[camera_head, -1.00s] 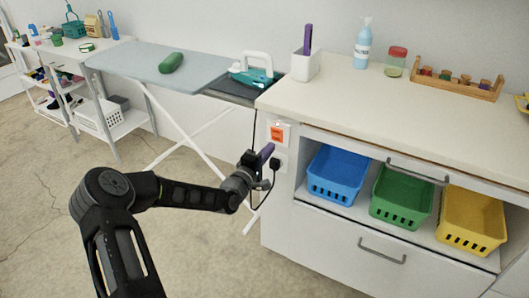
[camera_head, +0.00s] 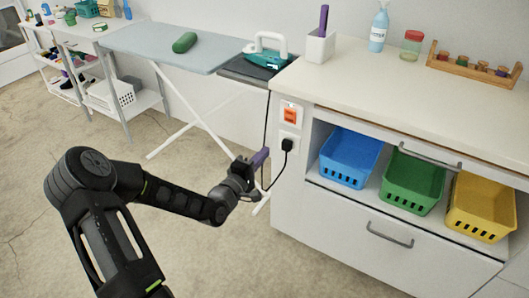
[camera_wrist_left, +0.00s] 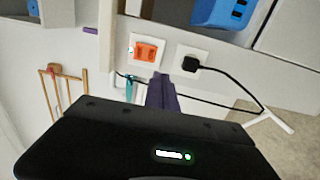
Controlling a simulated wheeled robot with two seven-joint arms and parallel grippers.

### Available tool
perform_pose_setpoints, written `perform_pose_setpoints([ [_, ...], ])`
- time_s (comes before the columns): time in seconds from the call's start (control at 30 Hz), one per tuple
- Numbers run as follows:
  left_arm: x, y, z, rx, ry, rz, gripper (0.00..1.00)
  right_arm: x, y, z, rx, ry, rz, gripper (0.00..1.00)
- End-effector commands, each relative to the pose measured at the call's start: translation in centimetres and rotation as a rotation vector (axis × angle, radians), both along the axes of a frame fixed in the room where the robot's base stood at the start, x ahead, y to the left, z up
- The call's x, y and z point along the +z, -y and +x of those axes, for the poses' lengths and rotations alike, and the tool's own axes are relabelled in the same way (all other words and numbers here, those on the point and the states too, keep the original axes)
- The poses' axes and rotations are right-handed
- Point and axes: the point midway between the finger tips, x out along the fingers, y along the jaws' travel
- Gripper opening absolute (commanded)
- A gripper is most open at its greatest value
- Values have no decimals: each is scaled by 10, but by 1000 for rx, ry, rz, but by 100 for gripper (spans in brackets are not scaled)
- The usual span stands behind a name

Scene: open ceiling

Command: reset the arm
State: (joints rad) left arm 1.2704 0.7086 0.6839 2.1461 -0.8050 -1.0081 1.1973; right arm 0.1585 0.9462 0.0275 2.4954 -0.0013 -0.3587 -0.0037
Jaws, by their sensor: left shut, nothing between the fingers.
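My left arm (camera_head: 175,196) reaches in from the lower left in the head view. Its gripper (camera_head: 258,158), with purple fingers, is shut and empty in front of the side panel of the white counter. In the left wrist view the purple fingers (camera_wrist_left: 161,92) are together, with a switch and a plugged socket beyond them. Whether they touch anything cannot be told. My right gripper is not in view.
An orange switch (camera_head: 291,115) and a black plug (camera_head: 288,145) with a cord are on the counter's side. Blue (camera_head: 350,160), green (camera_head: 412,183) and yellow (camera_head: 480,207) baskets sit in the open shelf. An ironing board (camera_head: 150,48) with an iron (camera_head: 268,55) stands behind. Floor is clear at left.

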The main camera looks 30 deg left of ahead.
Motion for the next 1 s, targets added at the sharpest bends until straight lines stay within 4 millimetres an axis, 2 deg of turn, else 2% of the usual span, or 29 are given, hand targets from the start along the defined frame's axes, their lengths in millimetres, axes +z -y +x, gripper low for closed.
perform_pose_setpoints([
  [0.37,0,0,0,0,-1,3,0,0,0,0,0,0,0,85],
  [0.53,-7,1,0,-2,-28,95,0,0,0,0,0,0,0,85],
  [0.57,-12,1,0,-2,-46,125,0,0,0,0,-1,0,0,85],
  [0.63,-34,1,-6,0,-129,209,0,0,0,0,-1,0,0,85],
  [0.7,-73,1,-22,-7,-255,282,0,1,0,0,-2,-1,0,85],
  [0.77,-105,18,-38,-55,-376,339,0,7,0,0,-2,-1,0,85],
  [0.8,-125,37,-50,-110,-454,374,0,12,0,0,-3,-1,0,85],
  [0.87,-151,72,-71,-213,-565,424,0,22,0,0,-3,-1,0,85],
  [0.9,-166,97,-88,-292,-633,455,0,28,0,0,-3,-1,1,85],
  [0.97,-183,136,-116,-420,-720,499,0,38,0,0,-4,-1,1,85],
  [1.0,-191,161,-136,-509,-772,527,0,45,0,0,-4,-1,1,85],
])
